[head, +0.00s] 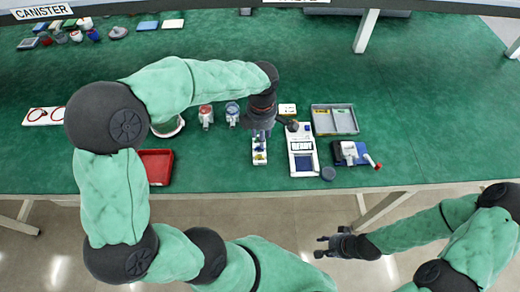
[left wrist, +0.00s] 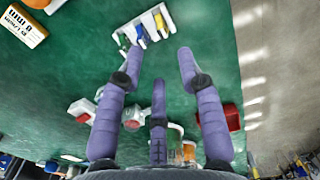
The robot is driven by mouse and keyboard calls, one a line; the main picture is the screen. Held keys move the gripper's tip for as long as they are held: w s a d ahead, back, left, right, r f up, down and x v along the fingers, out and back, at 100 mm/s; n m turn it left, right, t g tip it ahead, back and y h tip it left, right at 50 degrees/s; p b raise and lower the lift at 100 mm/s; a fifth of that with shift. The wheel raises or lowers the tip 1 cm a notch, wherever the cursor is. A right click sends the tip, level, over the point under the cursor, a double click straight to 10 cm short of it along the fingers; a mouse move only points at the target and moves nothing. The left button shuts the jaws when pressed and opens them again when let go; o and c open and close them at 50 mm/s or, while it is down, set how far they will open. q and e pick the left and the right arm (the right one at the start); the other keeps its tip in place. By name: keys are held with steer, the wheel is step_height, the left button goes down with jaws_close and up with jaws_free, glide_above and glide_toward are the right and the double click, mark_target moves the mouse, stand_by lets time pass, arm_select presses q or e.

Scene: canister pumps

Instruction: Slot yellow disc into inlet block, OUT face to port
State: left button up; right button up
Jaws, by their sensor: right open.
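A small white rack (head: 260,157) stands near the table's front edge, holding thin discs. In the left wrist view the rack (left wrist: 125,36) shows a yellow disc (left wrist: 160,21) among blue and white ones. My left gripper (head: 261,131) is just behind the rack in the head view. In the left wrist view its purple fingers (left wrist: 160,55) are spread and empty, reaching toward the rack. My right gripper (head: 332,245) is open and empty over the floor, in front of the table. I cannot tell which thing is the inlet block, nor see the disc's OUT marking.
A white-and-blue device (head: 301,158) stands right of the rack. A grey tray (head: 345,121) and a blue-and-white unit (head: 350,152) are farther right. A red tray (head: 157,166) lies left. Small red (head: 206,115) and blue (head: 232,112) gauges stand behind. The far right of the table is clear.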

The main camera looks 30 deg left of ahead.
mark_target(261, 153)
arm_select(q)
step_height(261, 153, down, 6)
steer(key=shift+r+b, duration=0.2)
steer(key=shift+b, duration=0.75)
step_height(261, 153, down, 5)
steer(key=b, duration=0.2)
steer(key=shift+b, duration=0.3)
jaws_close()
